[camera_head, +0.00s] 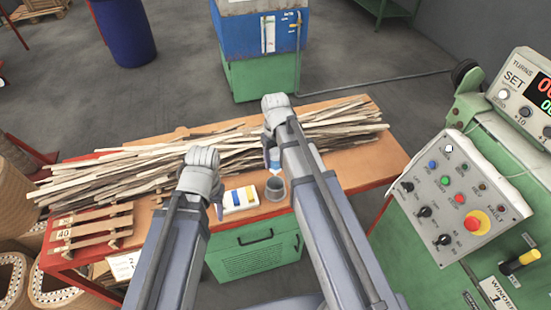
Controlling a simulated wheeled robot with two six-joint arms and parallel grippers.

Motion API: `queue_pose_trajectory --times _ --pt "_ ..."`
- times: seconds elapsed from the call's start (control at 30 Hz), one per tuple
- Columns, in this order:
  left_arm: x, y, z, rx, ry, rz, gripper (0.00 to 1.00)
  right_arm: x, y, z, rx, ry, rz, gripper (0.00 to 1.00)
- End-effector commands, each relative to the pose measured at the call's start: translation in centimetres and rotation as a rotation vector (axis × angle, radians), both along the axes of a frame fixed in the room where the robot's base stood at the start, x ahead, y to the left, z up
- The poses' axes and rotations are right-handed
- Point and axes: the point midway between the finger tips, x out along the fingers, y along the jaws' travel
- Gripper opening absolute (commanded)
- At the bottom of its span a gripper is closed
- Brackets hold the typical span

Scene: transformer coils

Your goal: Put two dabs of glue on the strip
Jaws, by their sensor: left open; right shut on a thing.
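Many long pale wooden strips (110,172) lie in a loose pile across the orange-topped bench; I cannot tell which one is the task's strip. My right gripper (268,146) is over the bench in front of the pile, mostly hidden by its own wrist. It is shut on a small blue and white thing (274,158), which may be a glue bottle; its shape is largely hidden. My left gripper (219,210) is open near the bench's front edge, left of a white box with yellow and blue parts (240,198). Its fingers are mostly hidden. I see no glue dab.
A grey cup (275,188) stands right of the white box. Notched wooden racks (92,231) lie at the bench's left end. The bench's right end (372,165) is clear.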

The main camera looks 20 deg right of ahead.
Motion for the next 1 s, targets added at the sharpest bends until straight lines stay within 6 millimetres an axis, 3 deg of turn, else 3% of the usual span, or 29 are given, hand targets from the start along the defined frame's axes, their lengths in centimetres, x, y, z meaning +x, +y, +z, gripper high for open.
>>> queue_pose_trajectory --times 0.8,1.0 --pt "0.0 0.0 6.6 0.000 0.000 0.000 0.50 0.0 0.0 6.6 0.000 0.000 0.000 0.00" --pt "0.0 0.0 7.1 -0.001 0.000 0.001 0.50 0.0 0.0 7.1 0.000 0.000 0.000 0.00"
